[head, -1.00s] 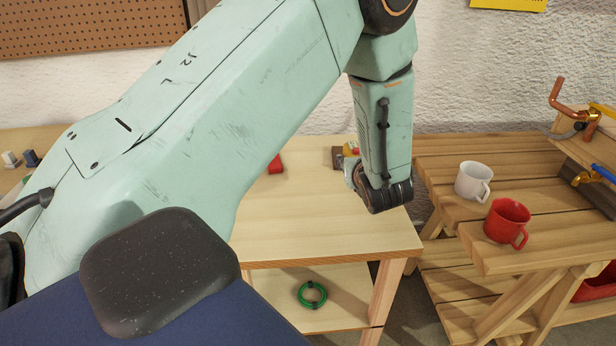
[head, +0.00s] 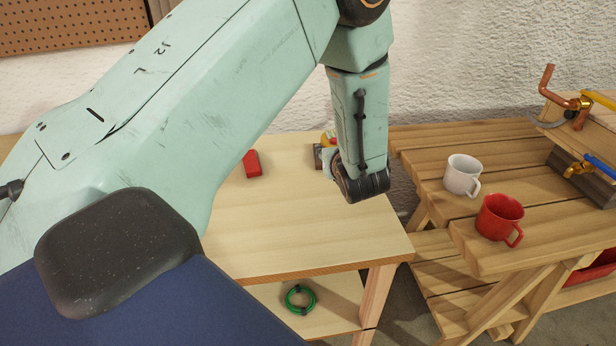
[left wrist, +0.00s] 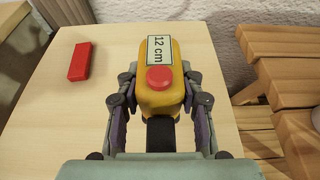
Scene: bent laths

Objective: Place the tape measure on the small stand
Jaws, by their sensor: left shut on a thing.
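The tape measure (left wrist: 174,98) is yellow with a red round button and a "12 cm" label. My left gripper (left wrist: 160,86) is shut on it, one finger on each side, in the left wrist view. In the head view only a bit of the yellow tape measure (head: 327,140) shows behind my left wrist. It is over the far right part of a light wooden table (head: 300,225) with a lower shelf. I cannot tell if it touches the tabletop, or if this table is the small stand. My right gripper is not in view.
A red block (head: 252,163) lies on the tabletop, left of the gripper. A green ring (head: 300,299) lies on the lower shelf. To the right, a slatted wooden bench (head: 430,165) holds a white mug (head: 462,175) and a red mug (head: 499,217). The table's front is clear.

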